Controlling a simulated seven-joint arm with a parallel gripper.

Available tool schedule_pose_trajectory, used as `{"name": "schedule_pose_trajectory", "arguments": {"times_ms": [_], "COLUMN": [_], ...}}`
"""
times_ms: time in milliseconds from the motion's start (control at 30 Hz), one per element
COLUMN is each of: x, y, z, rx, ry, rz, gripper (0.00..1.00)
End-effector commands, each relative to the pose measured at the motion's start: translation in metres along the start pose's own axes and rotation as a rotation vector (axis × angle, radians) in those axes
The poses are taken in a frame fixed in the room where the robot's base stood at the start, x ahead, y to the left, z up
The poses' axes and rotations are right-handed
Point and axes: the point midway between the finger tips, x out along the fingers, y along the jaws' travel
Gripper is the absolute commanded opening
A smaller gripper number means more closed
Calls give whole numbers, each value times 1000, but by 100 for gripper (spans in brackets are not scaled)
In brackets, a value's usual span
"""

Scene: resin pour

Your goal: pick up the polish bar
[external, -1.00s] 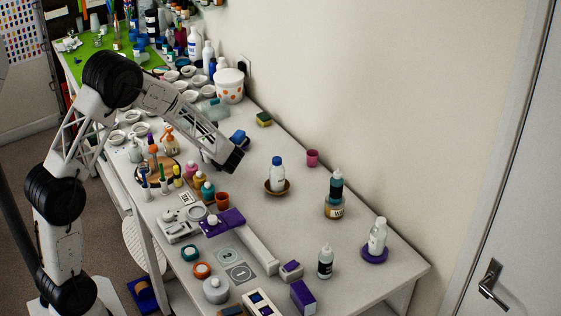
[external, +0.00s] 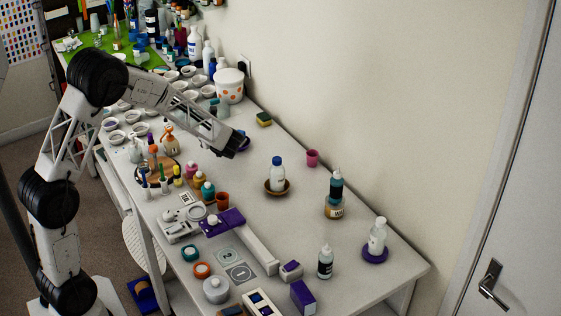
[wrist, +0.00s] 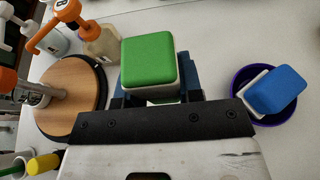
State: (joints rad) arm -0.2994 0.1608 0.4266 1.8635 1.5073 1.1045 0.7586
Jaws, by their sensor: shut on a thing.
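A block with a green top and a white body (wrist: 148,60), which I take to be the polish bar, sits between the fingers of my gripper (wrist: 155,92). My gripper is shut on it; the lower part of the block is partly hidden by the gripper. In the external view my gripper (external: 236,147) is over the back part of the table, and the block cannot be made out there. A similar block with a blue top (wrist: 276,91) lies tilted in a dark purple bowl (wrist: 240,108) to the right of my gripper.
A round wooden board (wrist: 65,95) and pump bottles stand close on the left in the wrist view. A bottle on a brown dish (external: 277,185), a pink cup (external: 312,158) and a sponge (external: 264,119) stand right of my gripper, with bare table between.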

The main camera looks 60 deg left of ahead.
Motion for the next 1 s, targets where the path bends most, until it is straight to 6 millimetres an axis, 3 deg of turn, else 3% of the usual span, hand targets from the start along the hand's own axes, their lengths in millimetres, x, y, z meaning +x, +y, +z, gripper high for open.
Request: {"name": "schedule_pose_trajectory", "arguments": {"times_ms": [300,1000], "x": [-12,-14], "y": [0,0], "z": [30,33], "rx": [-1,0], "ry": [0,0], "rz": [0,0], "gripper": [7,7]}}
